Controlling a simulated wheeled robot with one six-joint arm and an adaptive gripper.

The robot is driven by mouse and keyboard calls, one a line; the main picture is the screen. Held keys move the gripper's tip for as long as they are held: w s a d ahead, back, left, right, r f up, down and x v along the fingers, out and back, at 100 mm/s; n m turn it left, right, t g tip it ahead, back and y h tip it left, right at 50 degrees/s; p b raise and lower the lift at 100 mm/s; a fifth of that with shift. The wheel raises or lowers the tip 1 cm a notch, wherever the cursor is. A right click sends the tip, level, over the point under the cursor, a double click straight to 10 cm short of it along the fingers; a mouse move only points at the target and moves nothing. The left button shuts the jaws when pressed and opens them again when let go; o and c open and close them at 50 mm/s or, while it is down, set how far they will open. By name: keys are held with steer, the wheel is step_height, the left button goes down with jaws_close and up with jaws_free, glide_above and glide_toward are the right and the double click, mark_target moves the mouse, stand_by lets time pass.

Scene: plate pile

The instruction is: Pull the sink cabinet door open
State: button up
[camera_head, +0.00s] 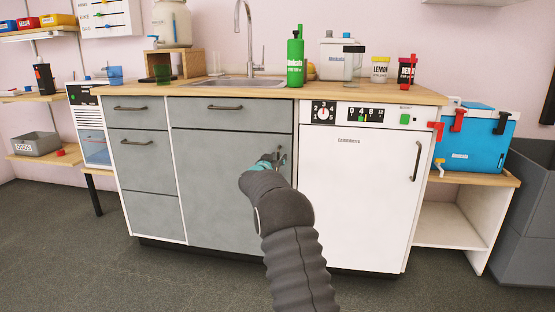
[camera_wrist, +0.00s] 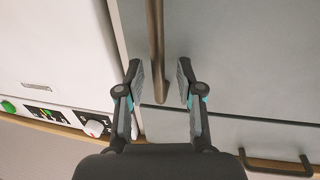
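The grey sink cabinet door (camera_head: 215,195) is closed under the sink, with a vertical bar handle (camera_head: 282,156) near its upper right edge. My gripper (camera_head: 270,161) is at this handle in the head view, and my arm hides part of the door. In the wrist view, my gripper (camera_wrist: 158,68) is open, and the door handle (camera_wrist: 156,40) shows between its two fingers. Neither finger visibly presses on the bar. I cannot tell exactly how deep the bar sits between them. The door surface (camera_wrist: 230,50) fills the right of the wrist view.
A white dishwasher (camera_head: 355,190) stands right of the door, and grey drawers (camera_head: 140,165) stand left. A grey drawer front with a handle (camera_head: 225,107) is above the door. The counter (camera_head: 220,91) holds a green bottle (camera_head: 295,62) and jars. The floor (camera_head: 190,285) in front is clear.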

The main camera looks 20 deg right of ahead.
steer(key=shift+w+d, duration=0.15)
steer(key=shift+d, duration=0.05)
jaws_close()
